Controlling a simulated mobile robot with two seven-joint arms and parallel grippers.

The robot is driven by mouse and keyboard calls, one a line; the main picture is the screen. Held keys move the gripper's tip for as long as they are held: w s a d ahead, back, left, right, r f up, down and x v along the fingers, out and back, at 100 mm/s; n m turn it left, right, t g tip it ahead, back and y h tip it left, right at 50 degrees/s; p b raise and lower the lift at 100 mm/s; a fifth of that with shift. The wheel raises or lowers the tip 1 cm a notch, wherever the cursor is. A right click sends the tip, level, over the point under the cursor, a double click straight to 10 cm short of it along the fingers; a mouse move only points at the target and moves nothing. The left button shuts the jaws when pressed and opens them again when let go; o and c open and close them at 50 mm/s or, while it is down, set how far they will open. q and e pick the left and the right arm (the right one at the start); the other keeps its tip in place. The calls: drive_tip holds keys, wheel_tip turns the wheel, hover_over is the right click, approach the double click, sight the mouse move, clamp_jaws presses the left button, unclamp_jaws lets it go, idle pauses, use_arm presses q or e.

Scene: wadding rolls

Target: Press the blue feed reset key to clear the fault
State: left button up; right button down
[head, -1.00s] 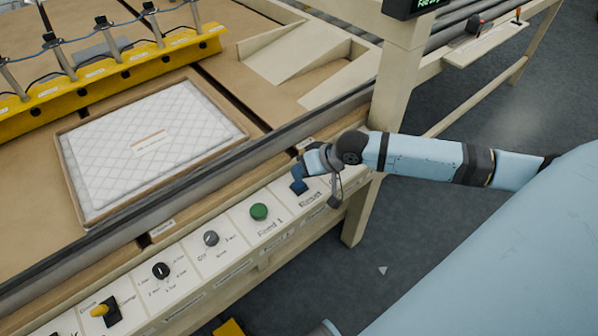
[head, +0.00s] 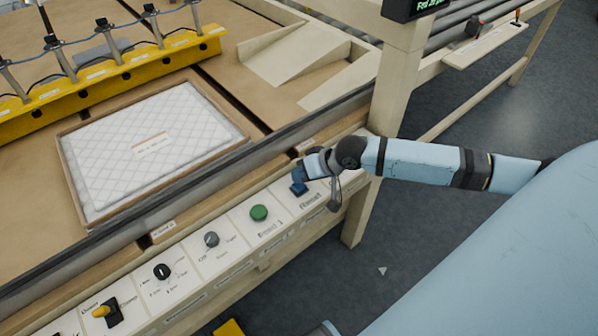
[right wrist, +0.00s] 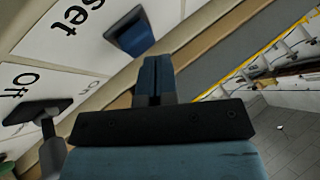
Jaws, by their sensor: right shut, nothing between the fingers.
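The blue feed reset key (head: 299,188) sits on the white front panel, beside its "Reset" label. In the right wrist view the key (right wrist: 133,34) is a blue rocker in a dark frame. My right gripper (head: 297,175) is at the key in the head view and partly hides its upper side. In the right wrist view its blue fingers (right wrist: 154,68) are closed together and empty, with their tips close below the key. I cannot tell whether they touch it. My left gripper is not in view.
Left of the key on the panel are a green button (head: 259,213), a grey knob (head: 211,239), a black knob (head: 161,271) and a yellow lever (head: 101,310). A quilted white pad (head: 150,140) lies behind the rail. A dark display (head: 410,7) with green text hangs above.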

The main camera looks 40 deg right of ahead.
drive_tip(key=shift+f, duration=0.35)
idle(0.4)
drive_tip(key=shift+f, duration=0.2)
idle(0.3)
drive_tip(key=shift+r, duration=0.15)
drive_tip(key=shift+r+p, duration=0.8)
drive_tip(key=shift+p, duration=0.4)
